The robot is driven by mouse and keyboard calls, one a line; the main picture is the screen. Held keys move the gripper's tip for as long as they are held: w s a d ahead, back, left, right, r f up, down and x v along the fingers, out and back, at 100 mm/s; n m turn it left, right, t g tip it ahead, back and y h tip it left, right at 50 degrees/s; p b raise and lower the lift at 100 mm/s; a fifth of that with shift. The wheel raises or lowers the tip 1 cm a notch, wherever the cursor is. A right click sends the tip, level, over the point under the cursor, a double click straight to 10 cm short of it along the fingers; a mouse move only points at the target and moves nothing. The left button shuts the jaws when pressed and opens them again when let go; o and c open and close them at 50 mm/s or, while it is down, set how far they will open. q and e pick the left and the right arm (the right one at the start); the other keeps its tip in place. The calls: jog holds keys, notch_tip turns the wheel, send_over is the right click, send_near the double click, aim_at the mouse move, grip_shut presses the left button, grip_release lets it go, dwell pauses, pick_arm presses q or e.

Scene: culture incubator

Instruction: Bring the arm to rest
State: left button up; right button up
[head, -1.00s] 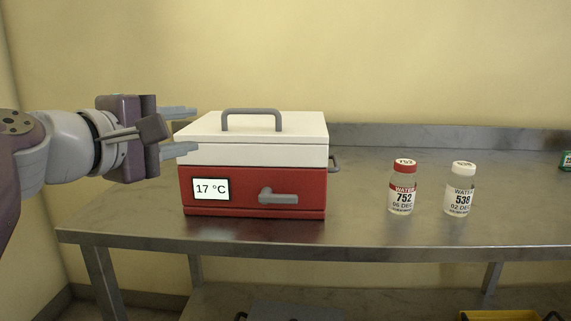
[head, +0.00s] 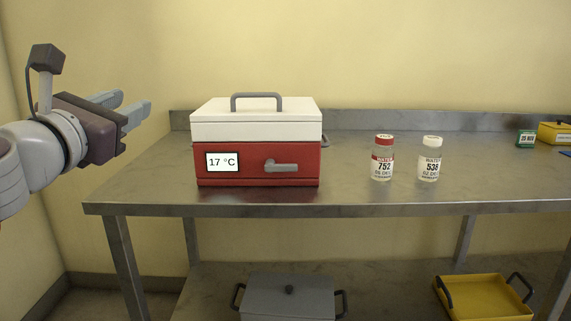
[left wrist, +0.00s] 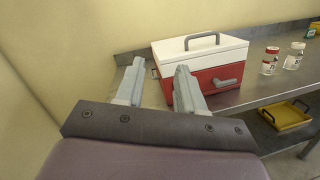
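My left gripper (head: 128,106) is at the left of the head view, left of the table and apart from everything. Its two grey fingers are apart with nothing between them; they also show in the left wrist view (left wrist: 158,80). The red and white incubator box (head: 262,158) stands on the metal table, right of the gripper, with its white lid down and its display reading 17 °C. It also shows in the left wrist view (left wrist: 205,85). My right gripper is not in view.
On the metal table (head: 350,195) stand a red-capped bottle (head: 382,160) and a white-capped bottle (head: 430,160). A green item (head: 526,139) and a yellow container (head: 556,133) are at the far right. A grey lidded box (head: 290,296) and a yellow tray (head: 484,300) sit on the lower shelf.

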pick_arm(q)
jog(key=w+a+f+n+g+y+p, duration=0.1)
jog(key=w+a+f+n+y, duration=0.2)
jog(key=f+n, duration=0.6)
jog(key=w+a+f+n+g+y, duration=0.15)
jog(key=a+f+n+y, duration=0.25)
jog(key=n, duration=0.9)
jog(key=s+f+n+g+p, duration=0.1)
jog(key=s+f+n+g, duration=0.15)
jog(key=f+n, duration=0.45)
jog(key=s+f+n+g, duration=0.1)
jog(key=f+n+g, duration=0.2)
jog(key=f+n, duration=0.35)
jog(key=s+d+f+n+g+h+p, duration=0.25)
jog(key=s+d+f+g, duration=0.25)
jog(key=s+f, duration=0.45)
jog(key=s+d+f+n+g+h+p, duration=0.1)
jog(key=s+d+f+n+g, duration=0.4)
jog(key=s+f, duration=0.45)
notch_tip(320, 180, up, 37)
jog(key=w+d+m+p, duration=0.1)
jog(key=w+p, duration=0.1)
jog(key=p, duration=3.6)
jog(key=shift+w+d+f, duration=0.15)
jog(key=shift+w+f, duration=0.05)
jog(key=shift+w, duration=0.05)
